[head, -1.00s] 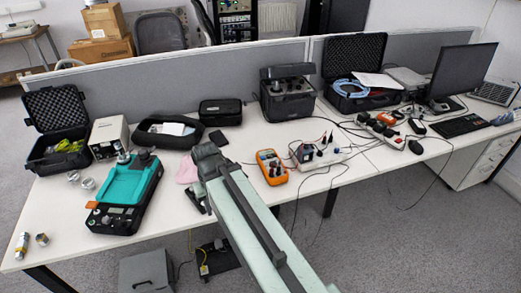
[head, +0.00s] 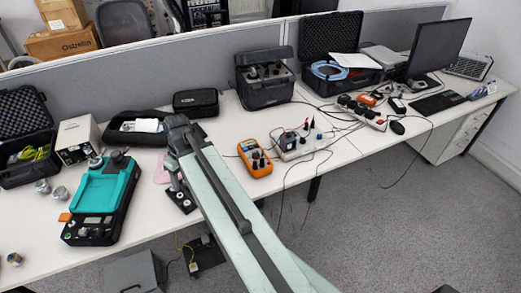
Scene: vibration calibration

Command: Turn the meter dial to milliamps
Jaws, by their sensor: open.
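The meter (head: 255,157), an orange handheld multimeter with a grey display, lies on the white table right of my arm in the head view. Its dial is too small for me to read its setting. Dark and red plugs or leads show at its lower part. My arm's pale green link runs up from the bottom right and ends in a dark joint left of the meter. Nothing of mine is seen touching the meter.
A white box with plugs and cables (head: 296,142) stands right of the meter. A teal-and-black device (head: 103,196) sits at left, and a black case (head: 264,78) behind. Bare table surrounds the meter's front.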

